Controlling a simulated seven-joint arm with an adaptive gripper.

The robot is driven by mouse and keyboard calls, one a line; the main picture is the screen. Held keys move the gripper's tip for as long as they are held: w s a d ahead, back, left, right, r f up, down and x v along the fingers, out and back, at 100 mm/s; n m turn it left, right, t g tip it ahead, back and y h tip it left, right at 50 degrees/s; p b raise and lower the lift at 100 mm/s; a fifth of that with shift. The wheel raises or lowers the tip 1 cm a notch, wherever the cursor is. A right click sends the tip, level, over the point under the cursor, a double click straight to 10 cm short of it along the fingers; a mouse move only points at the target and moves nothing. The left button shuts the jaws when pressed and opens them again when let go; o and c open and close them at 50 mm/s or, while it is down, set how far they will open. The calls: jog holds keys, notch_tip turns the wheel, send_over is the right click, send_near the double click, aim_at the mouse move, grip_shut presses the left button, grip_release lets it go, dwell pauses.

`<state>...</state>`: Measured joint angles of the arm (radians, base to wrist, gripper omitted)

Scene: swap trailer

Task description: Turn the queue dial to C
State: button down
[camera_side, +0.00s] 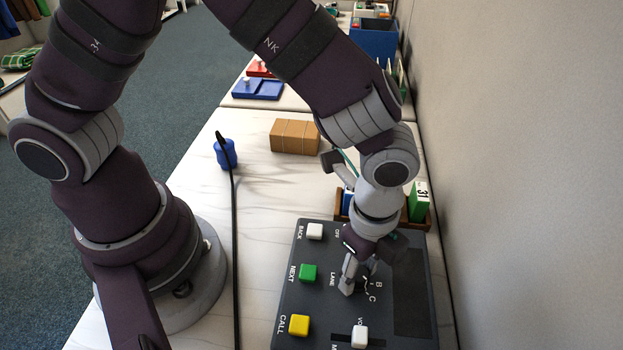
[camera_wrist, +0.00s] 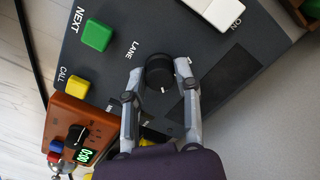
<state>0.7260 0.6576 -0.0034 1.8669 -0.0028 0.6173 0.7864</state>
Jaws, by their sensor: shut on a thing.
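The dark grey queue panel (camera_side: 312,270) lies on the white table, and it fills much of the wrist view (camera_wrist: 110,75). Its round black dial (camera_wrist: 159,72) sits between the two fingers of my gripper (camera_wrist: 160,76), which is shut on it. A short white mark shows on the dial's lower edge in the wrist view. In the side view my gripper (camera_side: 357,275) comes down onto the panel beside the word LANE and mostly hides the dial. The letters B and C show right of the fingers. Which letter the mark meets cannot be told.
White (camera_side: 315,231), green (camera_side: 308,272) and yellow (camera_side: 299,325) buttons line the panel's left side. A white switch (camera_wrist: 217,10) and an orange-brown timer box (camera_wrist: 72,112) are close by. A brown block (camera_side: 295,136) lies farther back. The wall is at right.

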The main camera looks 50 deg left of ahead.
aim_at(359, 273)
jog(key=c, duration=0.8)
grip_release()
jog(key=shift+r, duration=0.1)
notch_tip(359, 273, up, 12)
jog(key=s+a+r+n+t, duration=0.1)
jog(key=a+r+n+t, duration=0.1)
jog(key=a+n, duration=0.6)
jog(key=s+a+r+n+t, duration=0.2)
jog(key=a+n+t, duration=0.1)
jog(key=a+n, duration=0.6)
jog(key=shift+a+r+t, duration=0.25)
jog(key=shift+r+t, duration=0.05)
jog(key=shift+r, duration=0.05)
